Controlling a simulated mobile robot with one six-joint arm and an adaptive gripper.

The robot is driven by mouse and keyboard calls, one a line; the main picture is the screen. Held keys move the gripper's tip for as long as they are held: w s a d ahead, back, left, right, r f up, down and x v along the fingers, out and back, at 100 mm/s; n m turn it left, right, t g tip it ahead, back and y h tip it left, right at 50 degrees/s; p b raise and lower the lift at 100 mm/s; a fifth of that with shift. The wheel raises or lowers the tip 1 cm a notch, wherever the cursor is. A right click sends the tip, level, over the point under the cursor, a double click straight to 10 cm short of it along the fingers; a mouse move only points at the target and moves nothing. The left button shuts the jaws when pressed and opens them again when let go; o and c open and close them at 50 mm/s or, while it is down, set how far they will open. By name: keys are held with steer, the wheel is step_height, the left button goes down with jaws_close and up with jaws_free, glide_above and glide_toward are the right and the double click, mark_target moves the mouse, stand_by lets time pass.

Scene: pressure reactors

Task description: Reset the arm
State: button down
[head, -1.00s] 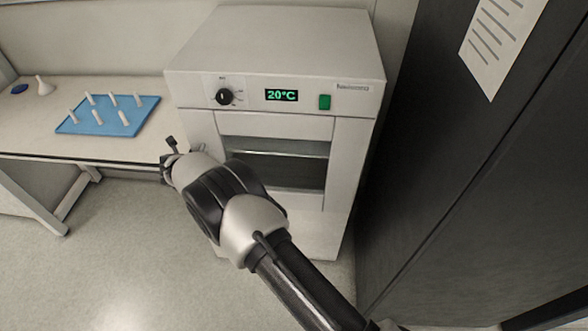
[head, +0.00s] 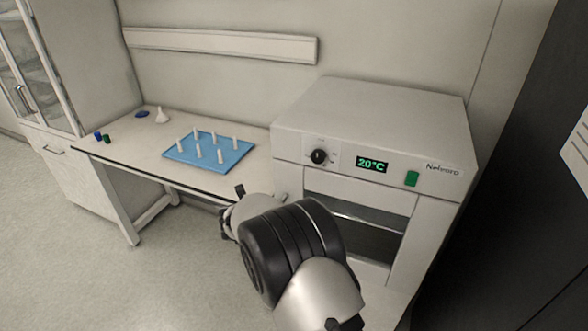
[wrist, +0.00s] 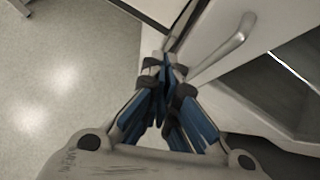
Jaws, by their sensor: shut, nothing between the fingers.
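My arm reaches up from the bottom of the head view, in front of the oven (head: 370,110). My gripper (wrist: 165,62) shows in the wrist view with its blue-padded fingers together at the tips and nothing between them. In the head view the gripper is mostly hidden behind my own wrist links; a dark part of it shows near the oven's left front edge. In the wrist view a curved metal handle (wrist: 225,45) on a pale door lies just right of the fingertips. I cannot tell whether they touch.
The oven shows 20°C, with a black knob (head: 318,156) and a green switch (head: 411,178). A dark cabinet (head: 510,200) stands at right. Open floor lies at left.

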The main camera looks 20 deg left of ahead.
steer(key=d+r+n+y, duration=0.2)
steer(key=d+r+n, duration=0.4)
steer(key=r, duration=0.6)
steer(key=d+r+n+y, duration=0.2)
steer(key=d+r+n, duration=0.4)
steer(key=r, duration=0.6)
steer(key=s+d+r+n, duration=0.5)
steer(key=d+n, duration=0.1)
steer(key=d, duration=0.1)
steer(key=s+d+f+n+g+h, duration=0.2)
steer(key=s+d+n, duration=0.5)
steer(key=s+d, duration=0.7)
steer(key=s+d+f+n+g+h, duration=0.2)
steer(key=s+d+n+h, duration=0.2)
steer(key=s+d, duration=1)
steer(key=s+n, duration=0.2)
steer(key=n, duration=0.1)
steer(key=shift+s+f+n+h, duration=0.25)
steer(key=shift+f+n+h, duration=0.05)
steer(key=shift+f, duration=0.1)
